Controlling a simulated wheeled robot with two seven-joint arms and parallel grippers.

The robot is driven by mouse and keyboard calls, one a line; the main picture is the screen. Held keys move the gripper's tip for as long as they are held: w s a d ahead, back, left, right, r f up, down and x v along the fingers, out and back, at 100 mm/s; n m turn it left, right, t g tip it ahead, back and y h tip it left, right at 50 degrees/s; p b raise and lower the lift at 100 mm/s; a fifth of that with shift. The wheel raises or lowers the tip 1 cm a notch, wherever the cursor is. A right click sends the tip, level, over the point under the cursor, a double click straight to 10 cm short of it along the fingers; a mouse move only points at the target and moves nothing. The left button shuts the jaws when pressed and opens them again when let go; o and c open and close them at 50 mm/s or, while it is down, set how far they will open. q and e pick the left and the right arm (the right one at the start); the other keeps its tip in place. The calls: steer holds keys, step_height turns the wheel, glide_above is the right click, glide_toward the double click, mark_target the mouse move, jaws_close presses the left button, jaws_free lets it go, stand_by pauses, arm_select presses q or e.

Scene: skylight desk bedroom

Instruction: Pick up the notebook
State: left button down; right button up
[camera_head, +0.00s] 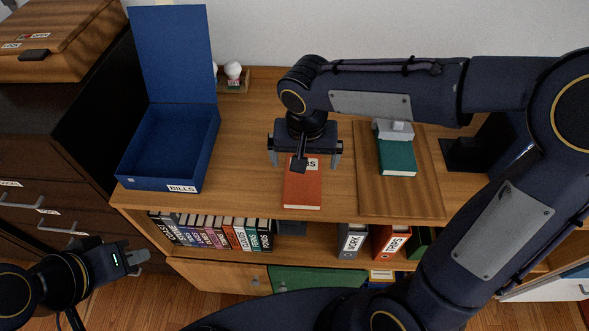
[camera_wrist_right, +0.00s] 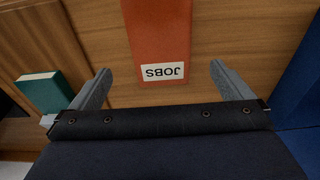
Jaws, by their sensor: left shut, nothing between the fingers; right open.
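An orange-red notebook (camera_head: 302,190) with a white JOBS label lies flat on the wooden desk. My right gripper (camera_head: 305,163) is above its labelled end, open, with the fingers apart on either side and the arm hiding part of the label. In the right wrist view the notebook (camera_wrist_right: 160,35) lies between the two fingers of the right gripper (camera_wrist_right: 160,72), with wood showing on both sides. My left gripper (camera_head: 138,257) is shut and empty at the lower left, away from the desk top.
An open blue BILLS box (camera_head: 140,185) stands left of the notebook. A teal book (camera_head: 397,158) lies on a wooden board (camera_head: 428,195) to the right, and also shows in the right wrist view (camera_wrist_right: 42,90). Books (camera_head: 210,232) and binders (camera_head: 352,241) fill the shelf below.

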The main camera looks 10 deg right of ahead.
mark_target(303, 178)
steer(key=f, duration=0.6)
steer(key=shift+w+f+p, duration=0.25)
steer(key=shift+f+p, duration=0.1)
steer(key=shift+f, duration=0.05)
steer(key=c, duration=1.1)
